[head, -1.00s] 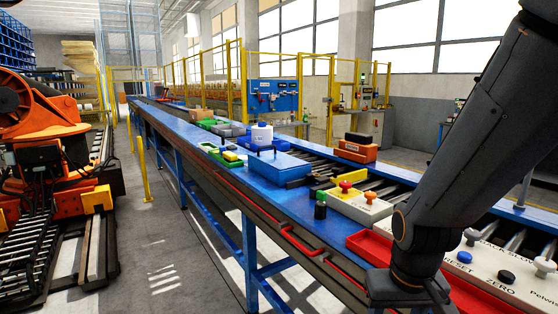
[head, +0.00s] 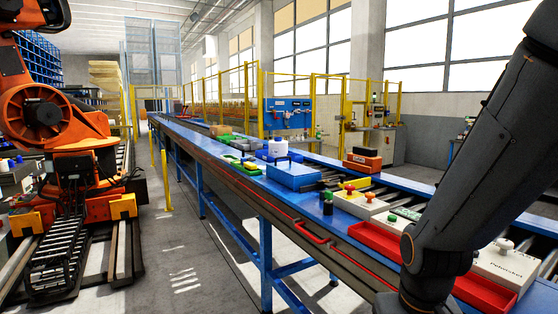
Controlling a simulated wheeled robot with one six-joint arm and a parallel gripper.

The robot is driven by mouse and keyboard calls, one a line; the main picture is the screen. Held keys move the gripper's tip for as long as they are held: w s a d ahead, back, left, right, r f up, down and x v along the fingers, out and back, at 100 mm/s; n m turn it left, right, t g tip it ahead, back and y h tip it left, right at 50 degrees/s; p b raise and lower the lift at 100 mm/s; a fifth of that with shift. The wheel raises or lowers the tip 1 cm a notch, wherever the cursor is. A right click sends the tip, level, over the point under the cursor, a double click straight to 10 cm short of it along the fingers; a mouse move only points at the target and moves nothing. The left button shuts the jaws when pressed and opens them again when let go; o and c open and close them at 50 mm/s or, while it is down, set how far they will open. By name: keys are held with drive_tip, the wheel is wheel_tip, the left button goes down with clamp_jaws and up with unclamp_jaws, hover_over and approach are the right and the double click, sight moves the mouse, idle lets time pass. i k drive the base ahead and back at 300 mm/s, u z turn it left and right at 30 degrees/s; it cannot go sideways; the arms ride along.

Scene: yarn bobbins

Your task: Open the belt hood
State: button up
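A blue box-shaped cover with a handle on top, which looks like the belt hood (head: 292,177), sits on the long conveyor line in the middle of the head view. It appears lowered flat over the belt; its hinge side cannot be made out. My dark arm fills the right side of the picture, and its lower part runs out at the bottom edge. My gripper is not in the frame, so its fingers and anything in them are hidden. The hood stands to the left of my arm and farther off, with nothing of mine touching it.
Red trays (head: 376,240) and white control boxes with coloured buttons (head: 357,203) line the near belt edge. An orange robot arm (head: 75,130) stands at left. Open floor (head: 180,240) lies along the conveyor's left side.

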sight(284, 172)
drive_tip(key=u, duration=0.7)
drive_tip(key=i, duration=0.85)
drive_tip(key=u, duration=0.8)
drive_tip(key=i, duration=1)
drive_tip(key=z, duration=0.8)
drive_tip(key=i, duration=0.85)
drive_tip(key=z, duration=0.7)
